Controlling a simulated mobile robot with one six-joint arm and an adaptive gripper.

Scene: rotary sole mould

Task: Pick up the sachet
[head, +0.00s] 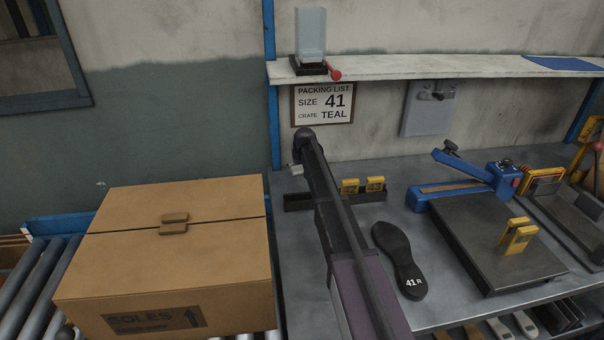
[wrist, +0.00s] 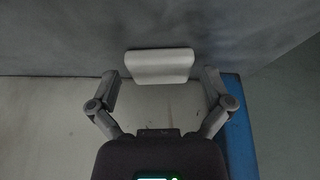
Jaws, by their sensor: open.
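A pale, rounded, pillow-like piece, which I take for the sachet (wrist: 160,66), shows in the wrist view, just ahead of my fingers. My gripper (wrist: 162,82) is open, with one finger near each side of it and a narrow gap on both sides. Nothing is held. In the head view my arm reaches to the back of the bench, below the packing list, and hides most of the gripper. A small pale shape (head: 296,169) shows there beside the arm's end; I cannot tell whether it is the sachet or a finger.
A closed carton (head: 170,255) stands on rollers at the left. A shelf (head: 430,67) runs above the bench. A dark rack with yellow blocks (head: 362,186) and a black sole (head: 398,258) lie right of my arm. A blue-framed press (head: 460,185) stands farther right.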

